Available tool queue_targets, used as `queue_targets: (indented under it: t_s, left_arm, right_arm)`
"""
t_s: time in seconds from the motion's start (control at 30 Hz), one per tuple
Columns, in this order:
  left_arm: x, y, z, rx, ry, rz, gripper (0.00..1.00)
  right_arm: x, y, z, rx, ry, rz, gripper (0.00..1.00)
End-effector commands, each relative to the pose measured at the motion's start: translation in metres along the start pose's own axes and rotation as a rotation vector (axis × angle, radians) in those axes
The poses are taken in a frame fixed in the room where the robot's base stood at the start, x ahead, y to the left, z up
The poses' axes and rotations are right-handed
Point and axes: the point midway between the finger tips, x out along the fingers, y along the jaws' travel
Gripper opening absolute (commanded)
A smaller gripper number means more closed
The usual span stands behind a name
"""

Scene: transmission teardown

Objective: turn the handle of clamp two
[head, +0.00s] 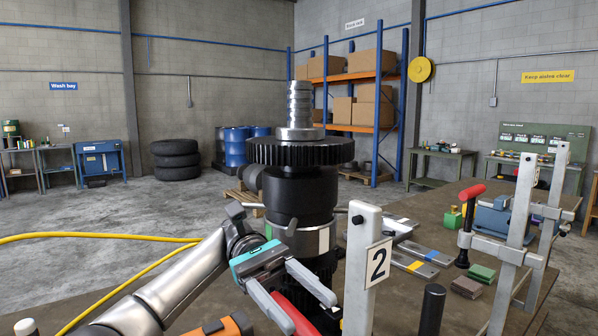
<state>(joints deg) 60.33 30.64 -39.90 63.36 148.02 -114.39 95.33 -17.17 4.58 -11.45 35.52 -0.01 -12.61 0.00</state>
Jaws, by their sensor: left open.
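Clamp two shows as a pale upright post (362,260) with a "2" plate (378,262) on it, in the lower middle of the head view. A red handle (297,314) lies low beside the post, to its left, and is cut off by the bottom edge. My left gripper (309,314), with grey fingers and a teal body, reaches in from the lower left. It is open, and its fingers are on either side of the red handle in the picture. I cannot tell whether they touch it. My right gripper is not in view.
The dark transmission shaft with its large gear (300,151) stands just behind the gripper. Another clamp (512,225) with a red handle stands at the right. Metal plates (413,260), a green block (453,222) and a black cylinder (431,308) are on the brown bench (429,207).

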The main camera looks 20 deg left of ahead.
Motion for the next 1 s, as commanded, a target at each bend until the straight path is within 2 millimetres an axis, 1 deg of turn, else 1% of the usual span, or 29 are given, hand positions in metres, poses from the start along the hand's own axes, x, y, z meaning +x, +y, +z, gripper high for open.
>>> queue_targets:
  t_s: [0.03,0.3,0.5,0.6,0.7,0.8,1.0]
  left_arm:
    - [0.0,0.003,0.015,0.005,0.001,0.0,0.58]
    - [0.0,0.016,0.082,0.006,0.0,-0.002,0.58]
    - [0.0,0.025,0.127,0.005,-0.001,-0.001,0.58]
    - [0.0,0.029,0.144,0.004,-0.002,-0.001,0.58]
    - [0.0,0.031,0.156,0.003,-0.002,0.0,0.58]
    - [0.0,0.033,0.163,0.003,-0.002,0.0,0.58]
    - [0.0,0.033,0.165,0.001,-0.002,-0.001,0.58]
  right_arm:
    - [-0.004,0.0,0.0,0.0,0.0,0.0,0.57]
    - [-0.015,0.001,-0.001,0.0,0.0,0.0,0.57]
    - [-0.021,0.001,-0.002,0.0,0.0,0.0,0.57]
    - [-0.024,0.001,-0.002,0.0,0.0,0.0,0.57]
    - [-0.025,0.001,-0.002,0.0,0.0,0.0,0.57]
    - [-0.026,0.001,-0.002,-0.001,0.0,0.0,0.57]
    - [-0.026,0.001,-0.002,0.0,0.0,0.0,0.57]
